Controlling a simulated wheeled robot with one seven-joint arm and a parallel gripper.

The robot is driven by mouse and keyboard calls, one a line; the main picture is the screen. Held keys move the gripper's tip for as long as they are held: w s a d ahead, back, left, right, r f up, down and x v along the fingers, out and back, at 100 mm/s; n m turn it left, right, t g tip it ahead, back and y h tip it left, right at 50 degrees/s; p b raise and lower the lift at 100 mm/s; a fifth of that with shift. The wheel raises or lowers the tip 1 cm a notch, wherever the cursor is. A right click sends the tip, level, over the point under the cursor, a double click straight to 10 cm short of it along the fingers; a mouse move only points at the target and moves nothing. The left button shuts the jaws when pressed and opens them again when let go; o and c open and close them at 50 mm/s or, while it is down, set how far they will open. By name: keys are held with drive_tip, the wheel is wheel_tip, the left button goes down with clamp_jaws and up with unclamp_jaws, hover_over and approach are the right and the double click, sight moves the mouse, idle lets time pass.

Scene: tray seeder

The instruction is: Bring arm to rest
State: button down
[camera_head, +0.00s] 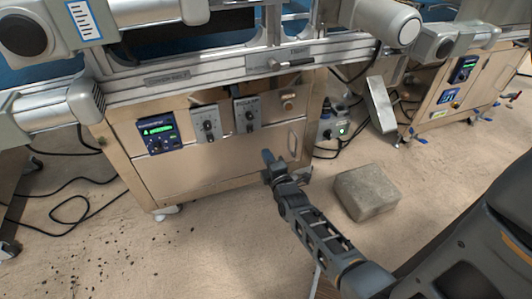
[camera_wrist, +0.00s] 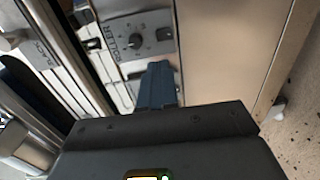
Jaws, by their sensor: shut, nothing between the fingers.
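My gripper (camera_head: 268,156) is at the end of my arm, in front of the right part of the beige control cabinet (camera_head: 215,172) in the head view. Its blue-grey fingers (camera_wrist: 158,86) are together with nothing between them in the wrist view. They point towards a grey dial panel (camera_wrist: 137,38) marked "ROLLER" on the cabinet front. Whether the fingertips touch the panel cannot be told.
A grey block (camera_head: 367,193) lies on the floor right of my arm. A second cabinet (camera_head: 455,95) stands at the back right. Black cables (camera_head: 75,205) run over the floor at left. The floor (camera_head: 215,245) in front of the cabinet is open, with dark crumbs.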

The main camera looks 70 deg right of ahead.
idle(0.5)
drive_tip(key=s+a+r+m+t+y, duration=0.1)
drive_tip(key=s+a+y, duration=0.1)
drive_tip(key=a, duration=0.6)
drive_tip(key=s+a+r+m+t+y, duration=0.1)
drive_tip(key=s+a+y, duration=0.1)
drive_tip(key=a, duration=0.5)
drive_tip(key=s+a+r+m+t+y, duration=0.1)
drive_tip(key=s+a+r+y, duration=0.3)
drive_tip(key=a, duration=0.3)
drive_tip(key=s+a+r+m+t+y, duration=0.1)
drive_tip(key=s+a+r+m, duration=0.1)
drive_tip(key=s+a+r, duration=0.5)
drive_tip(key=s+a+r+m+y, duration=0.3)
drive_tip(key=s+a+r+y, duration=0.3)
drive_tip(key=r, duration=0.5)
wheel_tip(320, 180, up, 15)
drive_tip(key=a+h+p, duration=0.1)
drive_tip(key=p, duration=1.4)
drive_tip(key=shift+h+p, duration=0.3)
drive_tip(key=shift+p, duration=0.05)
drive_tip(key=shift+w+r, duration=0.1)
